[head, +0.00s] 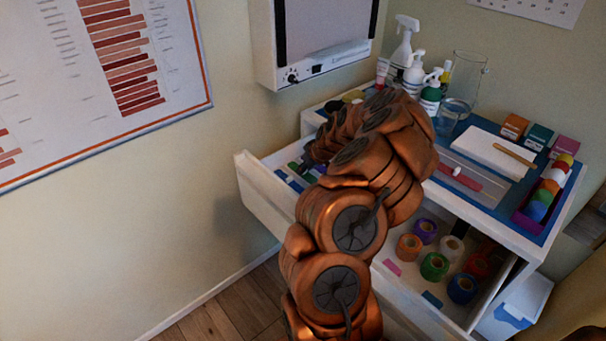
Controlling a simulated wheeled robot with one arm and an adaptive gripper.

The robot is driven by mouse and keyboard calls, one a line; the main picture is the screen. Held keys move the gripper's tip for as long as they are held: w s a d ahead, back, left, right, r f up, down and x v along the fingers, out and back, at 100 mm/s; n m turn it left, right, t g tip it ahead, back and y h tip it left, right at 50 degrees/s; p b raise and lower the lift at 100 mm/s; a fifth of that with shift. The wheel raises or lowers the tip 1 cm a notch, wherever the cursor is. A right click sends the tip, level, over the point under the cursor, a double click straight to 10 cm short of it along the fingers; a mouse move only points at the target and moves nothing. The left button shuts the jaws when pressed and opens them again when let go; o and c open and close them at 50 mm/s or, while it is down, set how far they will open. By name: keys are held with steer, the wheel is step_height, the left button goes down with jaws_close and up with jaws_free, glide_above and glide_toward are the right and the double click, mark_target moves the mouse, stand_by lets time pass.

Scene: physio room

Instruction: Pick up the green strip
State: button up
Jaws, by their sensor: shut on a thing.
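My gripper (311,162) reaches down over the open upper drawer (266,199) at the left of the white cabinet. It is small and dark here, and my arm hides part of it. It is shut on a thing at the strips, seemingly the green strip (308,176). The exact contact is too small to see. Blue strips (281,174) lie beside it in the drawer, and another green piece (293,167) shows just left of the gripper. My arm covers the right part of this drawer.
A lower drawer stands open with several tape rolls (434,266). The cabinet top (474,140) holds bottles, a glass jar (467,78), a white towel (488,153), small boxes and a purple tray (524,222). A wall-mounted light box (318,45) hangs above. Floor at lower left is free.

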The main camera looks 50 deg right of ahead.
step_height(320, 180, up, 11)
stand_by(0.8)
steer(key=shift+r, duration=0.45)
steer(key=shift+r, duration=0.2)
step_height(320, 180, up, 5)
glide_above(305, 174)
steer(key=shift+f, duration=0.15)
stand_by(0.7)
